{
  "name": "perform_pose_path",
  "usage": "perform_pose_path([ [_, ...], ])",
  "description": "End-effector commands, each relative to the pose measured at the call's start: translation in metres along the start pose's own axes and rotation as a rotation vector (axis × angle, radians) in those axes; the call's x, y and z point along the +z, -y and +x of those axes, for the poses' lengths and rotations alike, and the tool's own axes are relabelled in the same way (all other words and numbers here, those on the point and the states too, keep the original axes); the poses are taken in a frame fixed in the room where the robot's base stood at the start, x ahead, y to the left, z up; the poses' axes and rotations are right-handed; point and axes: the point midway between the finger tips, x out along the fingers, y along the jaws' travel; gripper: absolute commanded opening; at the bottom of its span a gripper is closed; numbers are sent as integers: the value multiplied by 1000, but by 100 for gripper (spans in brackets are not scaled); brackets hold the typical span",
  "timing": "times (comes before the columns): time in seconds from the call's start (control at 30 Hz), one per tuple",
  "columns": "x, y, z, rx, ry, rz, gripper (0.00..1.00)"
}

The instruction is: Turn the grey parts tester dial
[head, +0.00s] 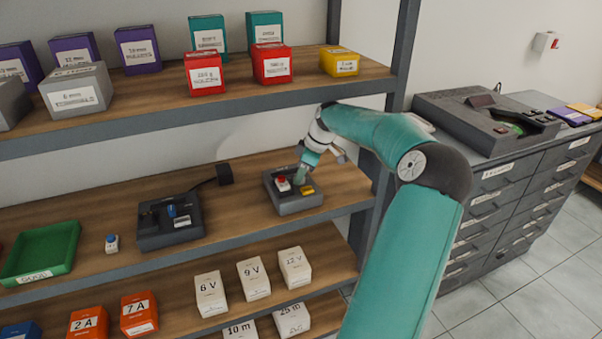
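A small grey box (298,203) with a red button (282,184) and a yellow part (307,190) on top stands near the right end of the middle shelf. It looks like the grey parts tester. My gripper (301,174) reaches down over the back of its top face. The fingertips are small and overlap the box, so I cannot tell if they touch it or whether they are open or shut. I see no clear dial on this box; that part of its top is hidden behind my gripper.
A small blue-and-white item (111,243) and a green tray (41,251) lie farther left. The shelf upright (397,60) stands close behind my arm.

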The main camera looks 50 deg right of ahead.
Motion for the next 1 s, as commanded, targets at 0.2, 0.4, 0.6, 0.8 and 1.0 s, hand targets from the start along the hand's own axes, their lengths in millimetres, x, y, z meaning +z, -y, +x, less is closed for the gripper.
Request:
perform_pose_path([
  [0.2, 0, 0, 0, 7, 0, 17, 9],
  [0.4, -1, 1, 0, 37, 1, 84, 9],
  [0.6, -1, 2, 0, 89, 3, 211, 9],
  [0.8, -2, 3, 0, 156, 2, 367, 9],
  [1.0, -3, 4, 0, 217, 1, 517, 9],
])
